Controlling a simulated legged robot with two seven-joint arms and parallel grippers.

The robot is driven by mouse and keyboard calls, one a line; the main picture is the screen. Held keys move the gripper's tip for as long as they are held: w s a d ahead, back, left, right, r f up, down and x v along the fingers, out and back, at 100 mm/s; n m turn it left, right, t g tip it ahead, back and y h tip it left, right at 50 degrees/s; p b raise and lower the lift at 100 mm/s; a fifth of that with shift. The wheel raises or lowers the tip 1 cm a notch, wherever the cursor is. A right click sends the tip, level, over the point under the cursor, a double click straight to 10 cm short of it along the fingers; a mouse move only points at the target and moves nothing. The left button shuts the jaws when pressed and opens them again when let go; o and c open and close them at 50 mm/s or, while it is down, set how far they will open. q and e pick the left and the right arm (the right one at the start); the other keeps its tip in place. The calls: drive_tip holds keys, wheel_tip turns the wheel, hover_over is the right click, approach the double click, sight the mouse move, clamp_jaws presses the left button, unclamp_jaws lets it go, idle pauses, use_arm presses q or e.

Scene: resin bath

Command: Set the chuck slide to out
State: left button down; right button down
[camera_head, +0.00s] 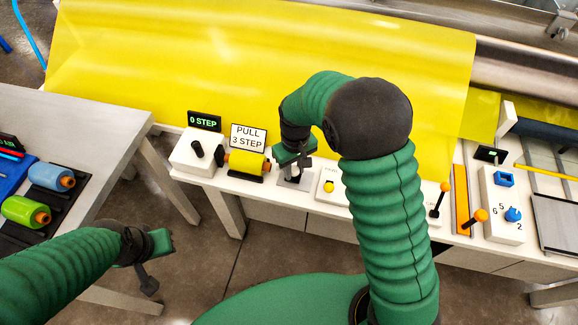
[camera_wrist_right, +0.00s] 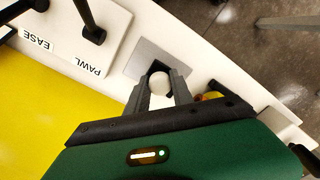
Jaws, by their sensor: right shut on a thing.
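The chuck slide appears to be the pale round knob (camera_wrist_right: 159,82) on a grey plate (camera_wrist_right: 152,58), seen in the right wrist view. My right gripper (camera_wrist_right: 158,88) is shut on this knob, with one dark finger on each side. In the head view, my right gripper (camera_head: 294,168) is at the white bench just right of a yellow roll (camera_head: 246,163), and the grey plate (camera_head: 296,182) shows partly below it. No in or out marking of the slide is readable. My left gripper (camera_head: 150,262) hangs over the floor at the left, away from the bench; its jaw opening is unclear.
A black-knobbed control box (camera_head: 195,152), a "0 STEP" display (camera_head: 205,121) and a "PULL 3 STEP" sign (camera_head: 248,137) are left of the right gripper. A yellow button (camera_head: 328,186) and orange-knobbed levers (camera_head: 445,187) are to its right. A yellow sheet (camera_head: 240,65) lies behind.

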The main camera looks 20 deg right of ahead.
sight(296, 169)
drive_tip(key=shift+d, duration=0.15)
drive_tip(key=c, duration=1.4)
unclamp_jaws()
drive_tip(key=o, duration=0.3)
drive_tip(key=shift+d, duration=0.1)
wheel_tip(296, 169, up, 17)
drive_tip(key=p, duration=0.3)
drive_tip(key=shift+f, duration=0.1)
